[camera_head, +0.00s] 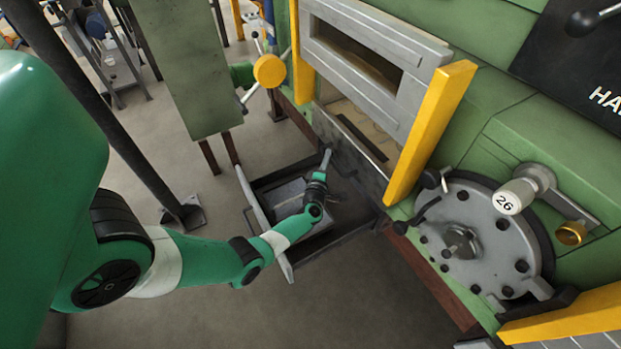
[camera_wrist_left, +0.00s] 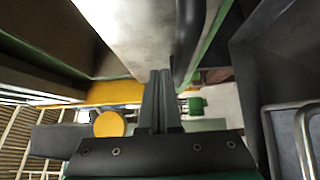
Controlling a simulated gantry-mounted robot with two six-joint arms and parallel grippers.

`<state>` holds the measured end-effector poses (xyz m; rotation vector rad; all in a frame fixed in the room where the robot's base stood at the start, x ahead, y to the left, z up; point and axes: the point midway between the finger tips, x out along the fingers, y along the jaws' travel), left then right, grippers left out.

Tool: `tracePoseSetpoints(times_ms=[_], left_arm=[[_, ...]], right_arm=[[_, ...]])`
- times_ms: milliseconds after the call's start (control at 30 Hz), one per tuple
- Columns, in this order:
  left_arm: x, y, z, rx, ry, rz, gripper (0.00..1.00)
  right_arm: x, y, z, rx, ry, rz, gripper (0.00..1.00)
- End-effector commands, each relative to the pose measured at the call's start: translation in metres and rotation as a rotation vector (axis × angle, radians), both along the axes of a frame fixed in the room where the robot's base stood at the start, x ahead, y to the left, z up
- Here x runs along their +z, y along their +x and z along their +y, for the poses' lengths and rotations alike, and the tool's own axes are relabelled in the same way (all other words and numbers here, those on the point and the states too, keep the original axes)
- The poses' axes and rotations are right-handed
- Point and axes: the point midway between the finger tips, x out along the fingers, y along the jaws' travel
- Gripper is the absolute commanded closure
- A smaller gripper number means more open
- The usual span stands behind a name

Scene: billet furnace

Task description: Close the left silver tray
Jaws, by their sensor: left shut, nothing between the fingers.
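The left silver tray (camera_head: 252,203) is pulled out from the furnace, low down below the slotted door. Its long silver front panel faces away from the furnace, and its dark inside is exposed. My left gripper (camera_head: 326,156) is over the tray on the furnace side, with its fingers together and empty. My forearm crosses above the tray and hides part of it. In the left wrist view the shut fingers (camera_wrist_left: 160,76) point at a pale metal surface (camera_wrist_left: 135,35); I cannot tell whether they touch it. My right gripper is not in view.
The grey furnace door (camera_head: 370,50) stands above between yellow side bars (camera_head: 430,130). A round bolted hatch (camera_head: 462,240) with handles is at right. A green panel (camera_head: 185,65) and a yellow round knob (camera_head: 269,71) are at upper left.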

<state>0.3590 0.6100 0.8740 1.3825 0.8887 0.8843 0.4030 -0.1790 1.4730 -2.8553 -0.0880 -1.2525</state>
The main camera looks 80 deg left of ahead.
Motion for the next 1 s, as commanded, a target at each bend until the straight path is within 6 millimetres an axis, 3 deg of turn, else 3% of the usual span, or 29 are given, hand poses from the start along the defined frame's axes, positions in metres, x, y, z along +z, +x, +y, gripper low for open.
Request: tracePoseSetpoints(times_ms=[33,200,400,1000], left_arm=[[0.006,-0.006,-0.015,-0.004,-0.002,0.003,1.00],[0.004,-0.025,-0.056,-0.004,-0.001,0.002,1.00],[0.002,-0.038,-0.085,0.000,0.000,0.000,1.00],[0.000,-0.042,-0.090,0.002,0.000,0.000,1.00]], right_arm=[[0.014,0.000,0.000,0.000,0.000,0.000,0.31],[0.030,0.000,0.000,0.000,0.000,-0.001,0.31],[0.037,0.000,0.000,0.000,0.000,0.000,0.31],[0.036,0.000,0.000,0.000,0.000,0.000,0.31]])
